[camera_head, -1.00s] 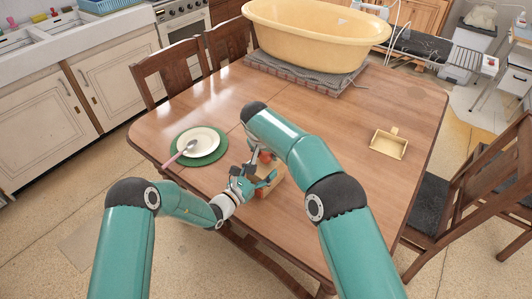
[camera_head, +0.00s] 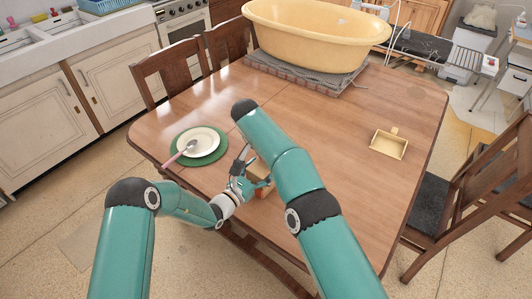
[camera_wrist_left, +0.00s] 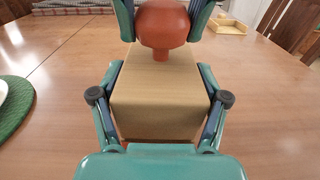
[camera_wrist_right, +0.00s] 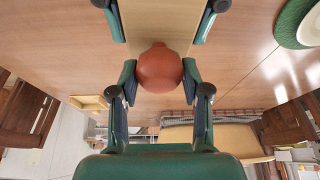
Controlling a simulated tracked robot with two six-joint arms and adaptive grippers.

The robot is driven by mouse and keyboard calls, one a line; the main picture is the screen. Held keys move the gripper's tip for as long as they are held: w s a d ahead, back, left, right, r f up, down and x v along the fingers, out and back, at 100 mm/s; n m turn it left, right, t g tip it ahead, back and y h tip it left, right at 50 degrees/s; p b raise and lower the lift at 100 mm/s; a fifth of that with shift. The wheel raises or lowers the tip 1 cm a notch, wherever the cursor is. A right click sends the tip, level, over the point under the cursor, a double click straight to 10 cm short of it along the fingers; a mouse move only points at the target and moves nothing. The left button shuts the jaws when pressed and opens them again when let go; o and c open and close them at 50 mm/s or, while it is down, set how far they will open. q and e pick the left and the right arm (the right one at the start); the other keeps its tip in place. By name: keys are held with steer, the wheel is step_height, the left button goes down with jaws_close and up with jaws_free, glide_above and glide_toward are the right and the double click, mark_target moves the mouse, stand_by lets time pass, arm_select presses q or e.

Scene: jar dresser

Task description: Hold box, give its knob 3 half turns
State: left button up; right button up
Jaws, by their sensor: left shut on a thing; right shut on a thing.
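The box is a pale wooden block (camera_wrist_left: 160,92) on the table; in the head view only a small part of it (camera_head: 260,169) shows past my arms. My left gripper (camera_head: 252,184) is shut on the box, with one finger on each side of it. The red-brown round knob (camera_wrist_left: 163,24) sits at the box's far end in the left wrist view. My right gripper (camera_wrist_right: 160,74) is shut on the knob (camera_wrist_right: 160,62), with a finger on each side. My right arm hides the knob and most of the right gripper in the head view.
A plate (camera_head: 197,141) with a spoon lies on a green mat (camera_head: 180,157) left of the box. A small yellow tray (camera_head: 388,146) is to the right. A large yellow tub (camera_head: 310,40) stands at the table's back.

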steer(key=o, duration=1.1)
steer(key=shift+o, duration=0.2)
steer(key=v, duration=1.1)
steer(key=shift+s+r, duration=0.2)
steer(key=shift+r, duration=0.15)
steer(key=shift+a, duration=0.1)
